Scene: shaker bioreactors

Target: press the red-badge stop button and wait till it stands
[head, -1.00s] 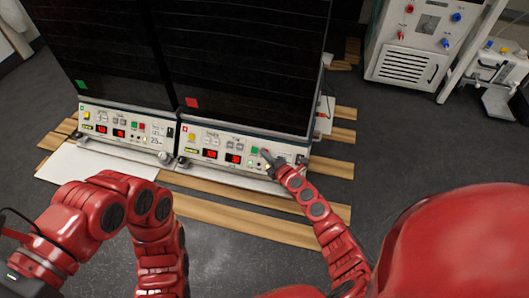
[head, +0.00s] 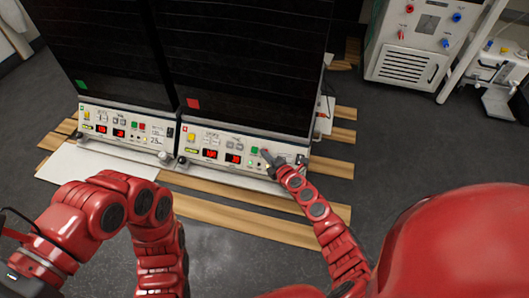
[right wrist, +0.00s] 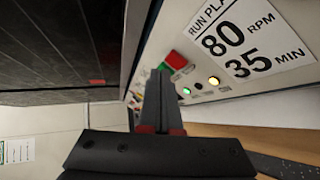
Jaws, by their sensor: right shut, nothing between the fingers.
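The red-badge shaker is the right-hand dark unit, with a red square badge (head: 193,103) above its pale control panel (head: 196,141). The panel has two lit red displays, a yellow button, a green button (head: 254,150) and a red button near my right fingertips. My right gripper (head: 267,156) is shut and empty at the panel's right end. In the right wrist view its closed fingers (right wrist: 157,78) point at the panel, close to the red and green buttons (right wrist: 172,61). Whether the fingertips touch a button I cannot tell. My left gripper is out of the picture.
A green-badge shaker (head: 80,85) stands directly to the left, with its own panel. A run-plan label (right wrist: 245,40) reads 80 RPM, 35 MIN. Wooden slats (head: 240,217) lie on the floor beneath. A pale machine with knobs (head: 405,65) stands at the back right.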

